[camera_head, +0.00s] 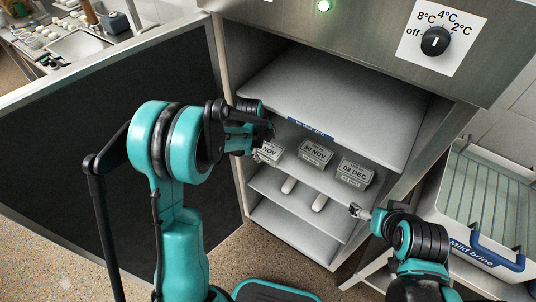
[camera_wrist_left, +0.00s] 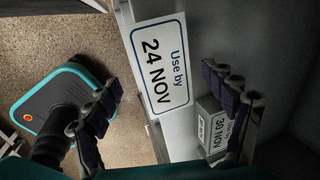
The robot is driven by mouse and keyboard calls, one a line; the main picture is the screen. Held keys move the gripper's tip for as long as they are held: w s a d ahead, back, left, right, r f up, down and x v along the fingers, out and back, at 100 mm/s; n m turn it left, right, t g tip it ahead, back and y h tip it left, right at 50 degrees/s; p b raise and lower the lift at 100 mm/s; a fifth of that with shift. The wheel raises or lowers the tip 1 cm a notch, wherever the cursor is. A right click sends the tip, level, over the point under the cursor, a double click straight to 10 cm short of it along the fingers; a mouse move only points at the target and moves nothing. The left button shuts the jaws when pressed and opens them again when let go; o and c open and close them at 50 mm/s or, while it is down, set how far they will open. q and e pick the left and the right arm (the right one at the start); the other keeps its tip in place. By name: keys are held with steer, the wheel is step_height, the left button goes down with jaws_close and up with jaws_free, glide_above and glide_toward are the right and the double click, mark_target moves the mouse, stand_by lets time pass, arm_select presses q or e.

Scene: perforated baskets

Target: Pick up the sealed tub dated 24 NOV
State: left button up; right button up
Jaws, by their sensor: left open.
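The tub dated 24 NOV (camera_head: 270,152) is at the left of the row on a shelf in the open cabinet; my left gripper partly hides it. In the left wrist view its label (camera_wrist_left: 160,65) reads "Use by 24 NOV" and lies between the two finger lines. My left gripper (camera_head: 263,143) is open at this tub, its fingers spread wide in the left wrist view (camera_wrist_left: 165,110). I cannot tell whether they touch it. My right gripper (camera_head: 360,211) is at the cabinet's right front; its jaws are too small to judge.
The tub dated 30 NOV (camera_head: 315,152) stands just right of it; it also shows behind a left finger (camera_wrist_left: 214,125). The tub dated 02 DEC (camera_head: 355,172) stands further right. A shelf (camera_head: 330,95) hangs above. The open door (camera_head: 110,150) is at left, a "Mild brine" basket (camera_head: 480,200) at right.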

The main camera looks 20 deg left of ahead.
arm_select(q)
steer(key=shift+x, duration=1.15)
steer(key=shift+r, duration=0.1)
steer(key=shift+c, duration=0.2)
jaws_close()
